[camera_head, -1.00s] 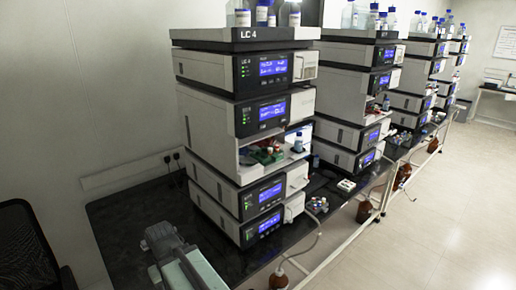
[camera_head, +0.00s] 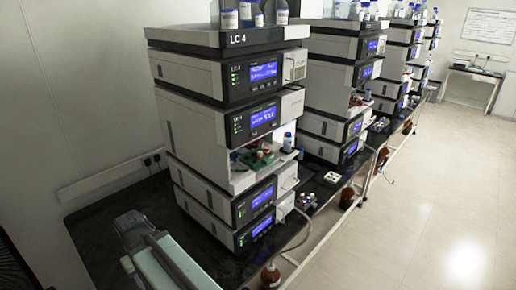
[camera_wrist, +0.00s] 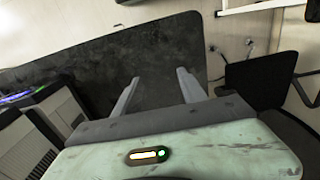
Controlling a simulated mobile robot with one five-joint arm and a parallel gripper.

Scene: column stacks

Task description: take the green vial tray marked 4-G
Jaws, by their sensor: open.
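A green tray (camera_head: 258,158) with small vials sits in the open bay of the near instrument stack (camera_head: 200,120) labelled LC 4, in the head view. Its marking is too small to read, and part of it is hidden by the bay's wall. My gripper shows in the wrist view (camera_wrist: 157,88) with its two fingers wide apart and nothing between them. It is over the dark bench top (camera_wrist: 150,65). In the head view my arm is at the lower left, in front of the stack and well apart from the tray.
A white bottle with a blue cap (camera_head: 288,142) stands at the bay's right side. More stacks (camera_head: 335,90) line the bench to the right. A black chair (camera_wrist: 265,85) is beside the bench in the wrist view. The floor (camera_head: 430,200) at the right is clear.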

